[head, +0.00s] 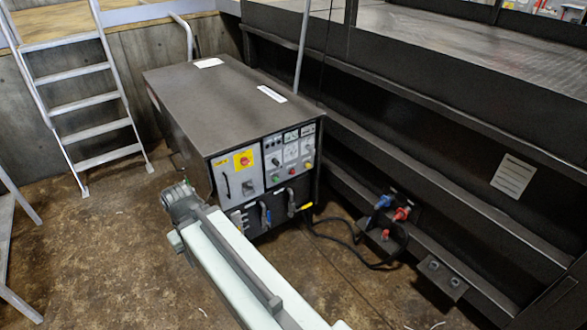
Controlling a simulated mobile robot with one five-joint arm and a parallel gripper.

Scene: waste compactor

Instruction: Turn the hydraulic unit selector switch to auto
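The hydraulic unit (220,95) is a dark metal cabinet with a control panel (291,158) on its front. A small dark knob (276,161) sits on the panel's left part and may be the selector switch; its marks and setting are too small to read. Gauges and coloured buttons are around it. My pale green arm reaches from the bottom of the view towards the unit's lower front left. A dark, ribbed part is at the arm's far end. I cannot make out any gripper fingers there. The panel's face is not covered by the arm.
A red knob on a yellow plate (243,160) and a black handle (226,185) are left of the panel. A metal ladder (80,105) stands at the left. Red and blue plugs (392,211) with a cable are on the right. Brown floor (100,260) is open in front left.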

